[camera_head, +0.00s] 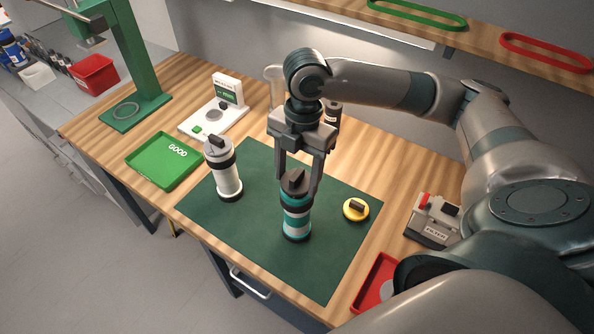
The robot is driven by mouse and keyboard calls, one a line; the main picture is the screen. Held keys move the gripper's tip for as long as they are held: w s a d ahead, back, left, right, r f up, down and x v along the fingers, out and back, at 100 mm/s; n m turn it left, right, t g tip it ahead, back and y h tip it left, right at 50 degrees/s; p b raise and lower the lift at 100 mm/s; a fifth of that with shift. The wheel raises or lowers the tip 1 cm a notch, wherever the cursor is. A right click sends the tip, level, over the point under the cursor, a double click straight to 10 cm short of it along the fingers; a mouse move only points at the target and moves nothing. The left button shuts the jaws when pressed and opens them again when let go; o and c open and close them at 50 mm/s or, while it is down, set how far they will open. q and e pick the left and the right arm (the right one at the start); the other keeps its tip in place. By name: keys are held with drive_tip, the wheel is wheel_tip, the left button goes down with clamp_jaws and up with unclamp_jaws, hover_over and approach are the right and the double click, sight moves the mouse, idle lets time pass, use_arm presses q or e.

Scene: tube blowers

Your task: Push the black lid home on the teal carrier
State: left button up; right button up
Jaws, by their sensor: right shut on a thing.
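The teal carrier (297,222), a teal and pale banded cylinder with a dark base, stands upright on the dark green mat (247,252). The black lid (295,183) with a raised ridge sits at its top; I cannot tell whether it is fully seated. My right gripper (298,184) comes down from above and is shut on the black lid, its fingers on either side. My left gripper is not in view.
A white carrier (223,172) with a black lid stands left on the mat. A yellow lid (356,210) lies right. Around the mat are a green GOOD tray (162,161), a white device (213,115), a red tray (376,287) and a grey box (434,218).

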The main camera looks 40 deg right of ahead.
drive_tip(key=shift+f, duration=0.6)
idle(0.3)
drive_tip(key=o, duration=1.1)
drive_tip(key=shift+r, duration=0.1)
drive_tip(key=shift+w+d+r+b, duration=0.1)
drive_tip(key=shift+r+b, duration=0.3)
drive_tip(key=shift+r, duration=0.05)
drive_tip(key=shift+w+d+r+b, duration=0.1)
drive_tip(key=shift+d+r+b, duration=0.35)
drive_tip(key=shift+r, duration=2.25)
drive_tip(key=shift+w+d+r+b, duration=0.15)
drive_tip(key=shift+r+b, duration=0.45)
drive_tip(key=shift+r, duration=2.15)
drive_tip(key=shift+w+d+r+b, duration=0.1)
drive_tip(key=shift+d+r+b, duration=0.35)
drive_tip(key=shift+r, duration=2.25)
drive_tip(key=shift+s+a+f, duration=0.1)
drive_tip(key=shift+a, duration=0.15)
